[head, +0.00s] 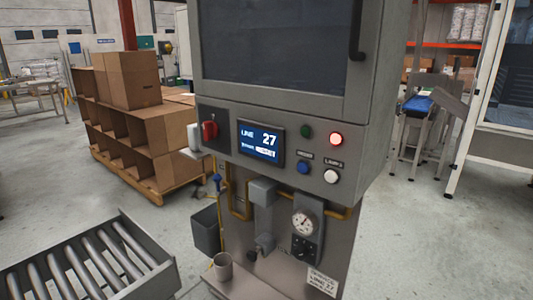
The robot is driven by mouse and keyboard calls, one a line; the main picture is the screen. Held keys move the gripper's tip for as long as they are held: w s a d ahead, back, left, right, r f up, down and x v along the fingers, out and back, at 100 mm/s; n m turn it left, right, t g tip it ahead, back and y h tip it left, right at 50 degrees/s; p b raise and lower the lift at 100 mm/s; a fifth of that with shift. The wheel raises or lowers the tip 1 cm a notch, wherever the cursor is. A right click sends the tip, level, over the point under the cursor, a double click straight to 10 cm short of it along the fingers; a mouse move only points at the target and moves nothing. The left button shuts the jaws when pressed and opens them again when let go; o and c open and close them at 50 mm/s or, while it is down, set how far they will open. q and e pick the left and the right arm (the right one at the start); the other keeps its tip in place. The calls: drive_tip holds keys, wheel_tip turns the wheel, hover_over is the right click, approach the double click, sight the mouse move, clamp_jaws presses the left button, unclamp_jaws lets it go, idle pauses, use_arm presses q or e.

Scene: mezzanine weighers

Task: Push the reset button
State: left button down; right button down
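The grey machine's control panel (222,143) faces me in the middle. On its right part are a dark green button (306,132), a lit red button or lamp (336,139), a blue button (303,168) and a white button (331,176). Small labels sit above the blue and white ones; I cannot read them surely, so I cannot tell which is the reset button. A display (261,142) shows "LINE 27". A red rotary switch (209,130) is at the panel's left. Neither of my grippers is in view.
A roller conveyor (90,262) stands at the lower left. Cardboard boxes (130,80) are stacked on a pallet behind it. Below the panel are a gauge (303,223), yellow pipes and a grey bin (206,230). Floor to the right is clear.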

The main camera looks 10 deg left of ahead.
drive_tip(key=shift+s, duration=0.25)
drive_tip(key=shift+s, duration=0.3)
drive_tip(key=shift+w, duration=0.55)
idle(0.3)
